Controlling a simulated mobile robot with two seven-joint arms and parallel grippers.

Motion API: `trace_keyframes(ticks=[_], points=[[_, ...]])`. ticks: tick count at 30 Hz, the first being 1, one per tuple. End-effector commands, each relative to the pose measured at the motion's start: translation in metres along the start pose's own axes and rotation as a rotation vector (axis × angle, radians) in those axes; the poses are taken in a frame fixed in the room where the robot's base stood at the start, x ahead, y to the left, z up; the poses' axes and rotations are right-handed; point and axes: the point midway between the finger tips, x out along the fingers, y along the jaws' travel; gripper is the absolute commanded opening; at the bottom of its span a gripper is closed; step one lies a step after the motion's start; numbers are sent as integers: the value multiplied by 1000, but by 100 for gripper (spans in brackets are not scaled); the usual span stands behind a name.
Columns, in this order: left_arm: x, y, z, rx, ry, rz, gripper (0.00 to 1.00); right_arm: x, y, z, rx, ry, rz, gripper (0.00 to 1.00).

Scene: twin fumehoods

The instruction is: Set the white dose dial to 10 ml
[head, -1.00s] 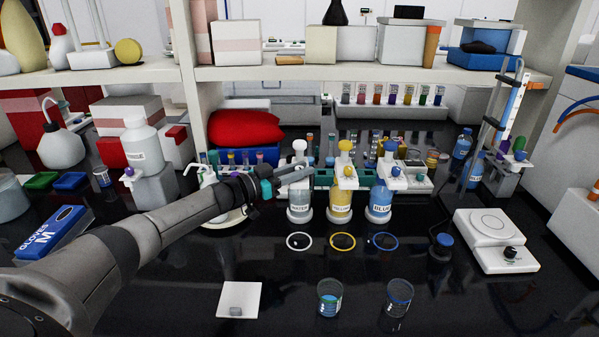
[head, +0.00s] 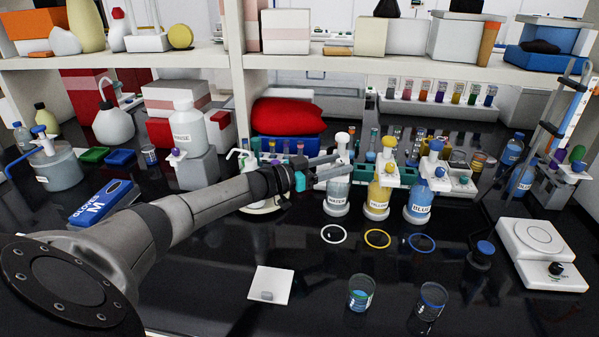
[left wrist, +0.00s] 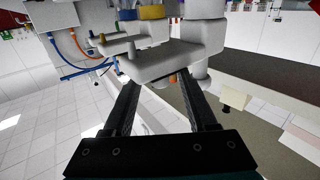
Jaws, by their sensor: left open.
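The water bottle (head: 337,197) stands at the left of a row of three dispenser bottles, with a white dispenser top (head: 342,140). The white dose dial cannot be made out clearly; my gripper covers that part of the dispenser in the head view. My left gripper (head: 328,168) is open, its fingers at the front of the white dispenser head. In the left wrist view, the two fingers of my left gripper (left wrist: 160,88) are spread apart, with the pale dispenser body (left wrist: 165,62) just beyond and between their tips. Contact cannot be told. My right gripper is out of view.
The yellow bottle (head: 377,200) and blue bottle (head: 418,204) stand close to the right. White (head: 333,243), yellow (head: 377,247) and blue (head: 421,251) rings lie in front. Two beakers (head: 360,296) (head: 430,305) stand nearer, beside a white square (head: 277,279). A white scale (head: 540,260) is at right.

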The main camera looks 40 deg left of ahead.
Motion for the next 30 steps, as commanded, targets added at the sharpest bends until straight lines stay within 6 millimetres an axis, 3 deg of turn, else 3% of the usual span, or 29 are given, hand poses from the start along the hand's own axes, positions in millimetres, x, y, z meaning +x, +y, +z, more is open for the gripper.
trace_keyframes(ticks=[12, 30], points=[[-56, 0, 0, 1, -4, 0, 58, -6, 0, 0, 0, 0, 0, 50], [-123, 0, 0, 0, -3, 0, 58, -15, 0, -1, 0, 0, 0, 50]])
